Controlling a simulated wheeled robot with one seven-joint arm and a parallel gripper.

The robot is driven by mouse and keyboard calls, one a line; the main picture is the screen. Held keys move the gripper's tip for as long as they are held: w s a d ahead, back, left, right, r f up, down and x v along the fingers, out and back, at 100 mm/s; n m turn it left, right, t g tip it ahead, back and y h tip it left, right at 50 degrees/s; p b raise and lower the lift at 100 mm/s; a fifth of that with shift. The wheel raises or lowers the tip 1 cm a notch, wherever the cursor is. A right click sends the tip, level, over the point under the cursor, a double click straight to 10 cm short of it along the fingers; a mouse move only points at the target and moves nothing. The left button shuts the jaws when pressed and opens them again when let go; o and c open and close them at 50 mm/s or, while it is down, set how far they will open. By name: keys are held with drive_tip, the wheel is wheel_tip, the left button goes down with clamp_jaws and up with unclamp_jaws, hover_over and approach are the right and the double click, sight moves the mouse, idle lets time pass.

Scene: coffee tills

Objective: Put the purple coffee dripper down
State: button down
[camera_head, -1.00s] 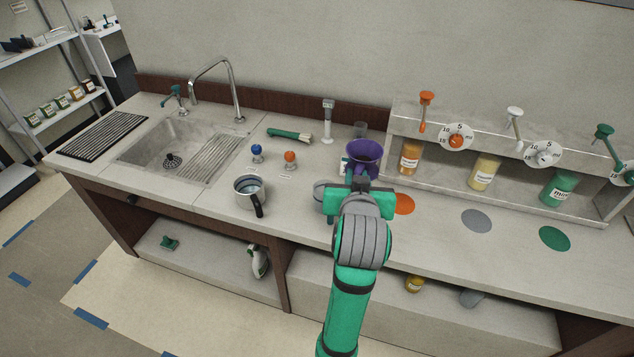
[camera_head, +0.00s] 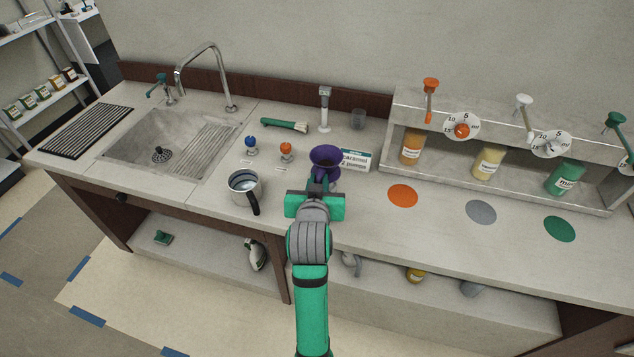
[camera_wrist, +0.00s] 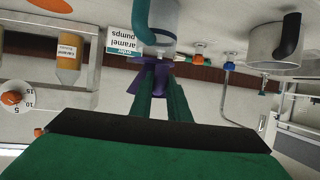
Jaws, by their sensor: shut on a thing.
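The purple coffee dripper (camera_head: 325,154) is in front of my gripper (camera_head: 318,184), its wide mouth facing up in the head view. My gripper is shut on it, with the green fingers reaching to its near side. In the wrist view, which is upside down, the dripper (camera_wrist: 152,76) is between the fingers (camera_wrist: 163,100). A grey cup-like vessel (camera_wrist: 160,30) shows beside it, on the countertop side. I cannot tell whether the dripper touches this vessel. My gripper hides the space below the dripper in the head view.
A metal pitcher (camera_head: 243,188) stands left of the gripper. A caramel order sign (camera_head: 356,160) stands just right of the dripper.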

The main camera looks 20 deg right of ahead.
drive_tip(key=shift+s+f, duration=0.15)
drive_tip(key=shift+f, duration=0.4)
drive_tip(key=c, duration=1.7)
unclamp_jaws()
drive_tip(key=shift+f, duration=0.15)
